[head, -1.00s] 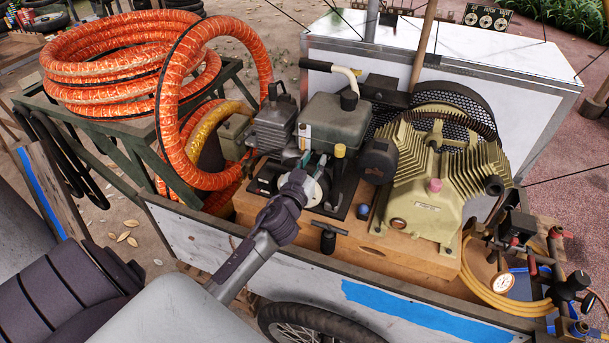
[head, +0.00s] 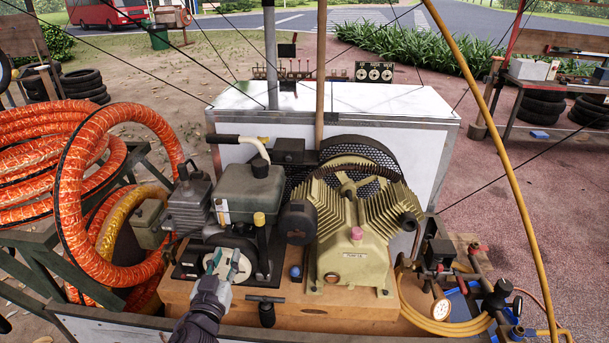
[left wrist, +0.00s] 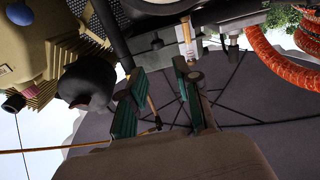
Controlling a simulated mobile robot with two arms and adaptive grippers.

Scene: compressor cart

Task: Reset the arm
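My left gripper (head: 216,268) reaches in from the bottom of the head view, its fingertips in front of the pale round disc (head: 236,266) on the small engine (head: 248,196). I cannot tell whether they touch the disc. In the left wrist view the two green-padded fingers (left wrist: 158,100) stand apart with nothing gripped between them. Most of my left arm is cut off below the head view. My right gripper is in neither view.
The finned compressor pump (head: 352,235) stands right of the engine on a wooden base (head: 340,312). Orange hose coils (head: 95,150) stand at left. A gauge and valves (head: 440,308) sit at right. A white box (head: 345,130) stands behind. A yellow hose (head: 495,130) crosses the right side.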

